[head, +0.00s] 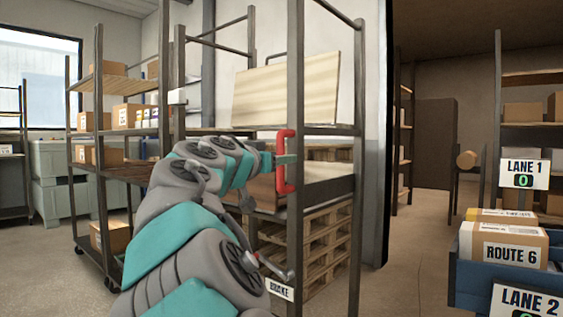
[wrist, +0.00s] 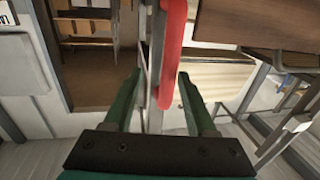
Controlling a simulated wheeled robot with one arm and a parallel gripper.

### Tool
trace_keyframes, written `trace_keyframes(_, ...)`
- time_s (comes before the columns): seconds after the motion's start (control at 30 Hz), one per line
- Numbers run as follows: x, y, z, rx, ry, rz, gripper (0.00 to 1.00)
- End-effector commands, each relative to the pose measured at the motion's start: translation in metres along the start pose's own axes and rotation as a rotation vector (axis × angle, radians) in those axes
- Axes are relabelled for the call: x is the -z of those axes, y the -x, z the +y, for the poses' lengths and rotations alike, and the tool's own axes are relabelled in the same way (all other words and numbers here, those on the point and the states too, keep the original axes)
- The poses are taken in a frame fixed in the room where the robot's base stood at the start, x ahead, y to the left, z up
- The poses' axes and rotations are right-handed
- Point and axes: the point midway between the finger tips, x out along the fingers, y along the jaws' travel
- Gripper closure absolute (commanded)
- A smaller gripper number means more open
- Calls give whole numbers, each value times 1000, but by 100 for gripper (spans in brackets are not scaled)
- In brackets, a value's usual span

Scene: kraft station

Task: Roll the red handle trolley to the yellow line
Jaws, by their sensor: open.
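The trolley is a dark metal rack whose front post (head: 297,80) carries a red handle (head: 280,165). It holds a pale wooden board (head: 285,90) on its shelf. My gripper (head: 274,160) is at the handle, partly hidden by my own arm. In the wrist view the open fingers (wrist: 160,75) stand either side of the red handle (wrist: 172,50), which lies closer to the right finger. Whether a finger touches it I cannot tell. A grey lever (head: 272,267) sits low on the trolley above a BRAKE label (head: 280,289). I see no yellow line.
A shelf rack with boxes (head: 125,115) stands left of the trolley. Wooden pallets (head: 325,240) show low behind its post. At right are a blue bin (head: 480,280) with a ROUTE 6 box (head: 503,245) and a LANE 1 sign (head: 524,174). Floor (head: 410,250) is open between.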

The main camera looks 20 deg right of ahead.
Motion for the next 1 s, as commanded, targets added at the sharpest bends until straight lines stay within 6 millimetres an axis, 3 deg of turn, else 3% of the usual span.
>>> trace_keyframes(1.0, 0, 62, 0, 0, -1, 0, 43)
